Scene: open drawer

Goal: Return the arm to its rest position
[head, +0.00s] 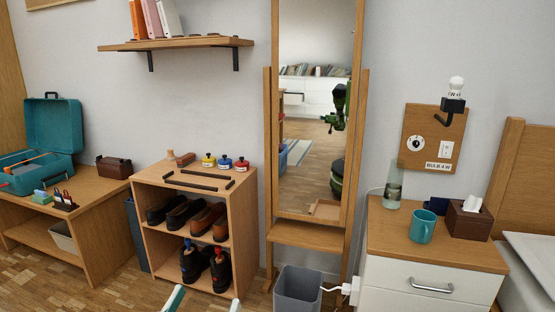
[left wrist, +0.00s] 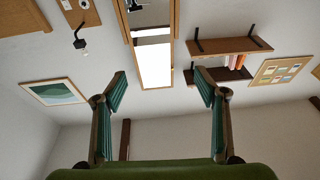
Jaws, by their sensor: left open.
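My left gripper (head: 204,303) shows only by its fingertips at the bottom edge of the head view. In the left wrist view its two green-padded fingers (left wrist: 161,78) stand wide apart with nothing between them. The wrist camera faces the wall, with the mirror and shelf appearing upside down beyond the fingers. My right gripper is in neither view. The white nightstand (head: 390,285) at the right has a drawer with a metal handle (head: 430,287), and its front looks shut.
A grey bin (head: 297,290) stands on the floor before the standing mirror (head: 315,110). A shoe rack (head: 243,225) is left of it. A teal mug (head: 423,227), a tissue box (head: 468,220) and a glass bottle (head: 393,187) stand on the nightstand. A teal toolbox (head: 52,130) sits far left.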

